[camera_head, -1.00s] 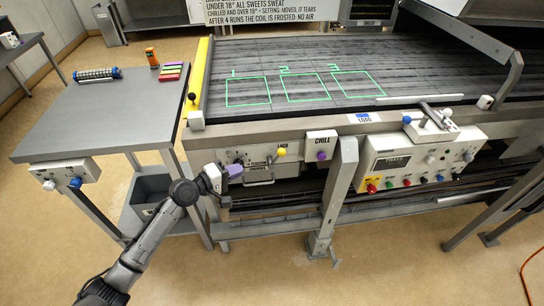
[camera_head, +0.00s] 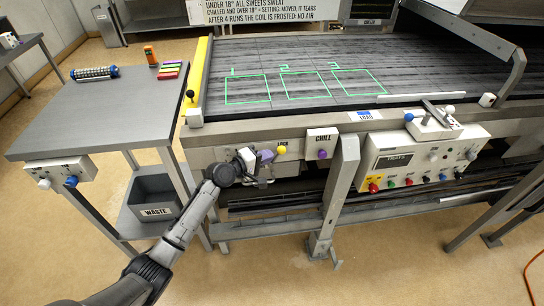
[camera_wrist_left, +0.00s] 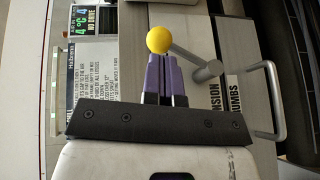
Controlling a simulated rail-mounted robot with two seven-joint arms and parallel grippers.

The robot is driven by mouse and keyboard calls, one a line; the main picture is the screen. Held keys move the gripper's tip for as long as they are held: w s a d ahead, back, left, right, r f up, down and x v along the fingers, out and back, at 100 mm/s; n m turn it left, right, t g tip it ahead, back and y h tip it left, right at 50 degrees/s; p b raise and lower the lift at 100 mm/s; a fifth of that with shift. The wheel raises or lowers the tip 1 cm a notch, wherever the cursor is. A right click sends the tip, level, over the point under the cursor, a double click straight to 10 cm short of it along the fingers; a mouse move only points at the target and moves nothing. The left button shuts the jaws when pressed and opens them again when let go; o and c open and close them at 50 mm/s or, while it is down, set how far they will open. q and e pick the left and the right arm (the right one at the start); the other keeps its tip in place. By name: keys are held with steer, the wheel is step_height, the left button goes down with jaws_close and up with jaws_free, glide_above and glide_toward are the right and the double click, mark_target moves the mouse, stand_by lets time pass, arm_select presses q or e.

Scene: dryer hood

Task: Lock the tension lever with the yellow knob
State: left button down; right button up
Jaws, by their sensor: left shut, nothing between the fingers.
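The yellow knob (camera_head: 281,150) sits on the front panel of the conveyor, just right of my left gripper (camera_head: 266,156). In the left wrist view the yellow knob (camera_wrist_left: 159,40) appears right at the tips of my purple fingers (camera_wrist_left: 163,75). The fingers are together with nothing between them. I cannot tell whether they touch the knob. A grey lever arm (camera_wrist_left: 207,72) with a round end shows to the right of the fingers. My gripper hides much of the tension panel in the head view. My right gripper is not in view.
A wire handle (camera_wrist_left: 270,95) stands out right of the lever, beside the panel lettering. The CHILL box (camera_head: 321,143) with a purple knob and a grey post (camera_head: 343,180) stand right of the yellow knob. A waste bin (camera_head: 153,196) is at the lower left.

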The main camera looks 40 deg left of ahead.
arm_select(q)
steer(key=shift+x, duration=1.2)
